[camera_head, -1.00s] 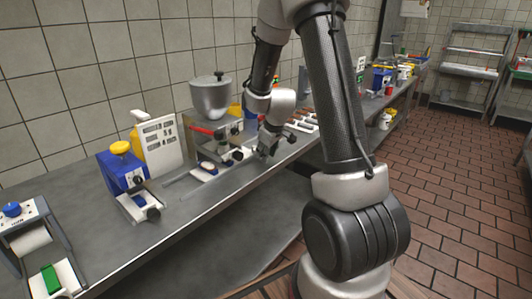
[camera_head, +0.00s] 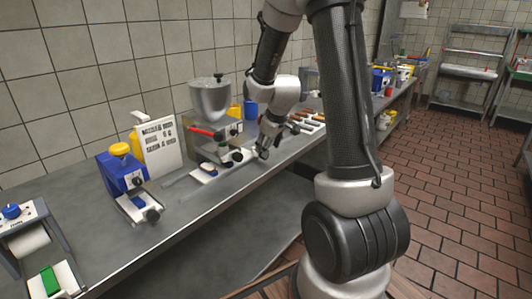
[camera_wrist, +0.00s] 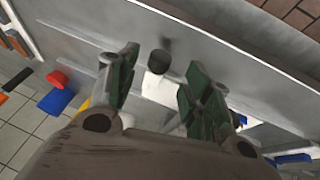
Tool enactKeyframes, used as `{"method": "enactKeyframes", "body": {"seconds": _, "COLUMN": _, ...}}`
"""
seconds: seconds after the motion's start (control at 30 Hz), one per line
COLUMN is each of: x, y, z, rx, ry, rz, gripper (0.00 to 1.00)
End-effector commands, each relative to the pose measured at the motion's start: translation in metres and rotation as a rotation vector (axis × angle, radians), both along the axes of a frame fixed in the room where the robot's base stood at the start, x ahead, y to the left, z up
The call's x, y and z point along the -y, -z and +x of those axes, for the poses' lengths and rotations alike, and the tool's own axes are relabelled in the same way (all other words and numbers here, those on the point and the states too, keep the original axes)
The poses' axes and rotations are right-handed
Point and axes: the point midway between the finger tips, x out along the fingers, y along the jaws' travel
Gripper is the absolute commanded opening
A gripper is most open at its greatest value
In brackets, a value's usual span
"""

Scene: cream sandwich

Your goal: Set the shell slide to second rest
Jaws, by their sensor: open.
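The dispenser with the grey hopper (camera_head: 211,100) stands on the counter, with a red lever (camera_head: 203,132) and a low white slide with dark knobs (camera_head: 238,156) at its front. I cannot tell for sure which part is the shell slide. My gripper (camera_head: 263,152) is at the right end of this slide, pointing down. In the wrist view, my gripper (camera_wrist: 162,68) is open, its green-padded fingers on either side of a dark round knob (camera_wrist: 160,62) on a white block (camera_wrist: 157,88). The knob looks unheld; contact is unclear. My gripper body hides part of the slide.
A blue press with a yellow cap (camera_head: 121,165) and a white sign (camera_head: 158,146) stand to the left. A roller device (camera_head: 30,237) is at the near left. Blue and red containers (camera_wrist: 56,100) lie close by in the wrist view. The counter's front strip is clear.

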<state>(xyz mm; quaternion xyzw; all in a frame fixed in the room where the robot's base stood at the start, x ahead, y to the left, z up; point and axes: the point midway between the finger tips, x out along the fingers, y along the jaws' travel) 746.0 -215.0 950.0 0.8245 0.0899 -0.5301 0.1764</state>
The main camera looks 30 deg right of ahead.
Motion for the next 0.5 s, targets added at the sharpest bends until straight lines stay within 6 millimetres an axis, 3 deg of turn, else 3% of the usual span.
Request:
{"method": "enactKeyframes", "body": {"seconds": 0.23, "x": -0.002, "y": -0.047, "z": -0.022, "rx": 0.003, "ry": 0.001, "rz": -0.001, "gripper": 0.49}}
{"method": "enactKeyframes", "body": {"seconds": 0.5, "x": -0.003, "y": -0.064, "z": -0.031, "rx": -0.002, "ry": 0.001, "rz": 0.0, "gripper": 0.49}}
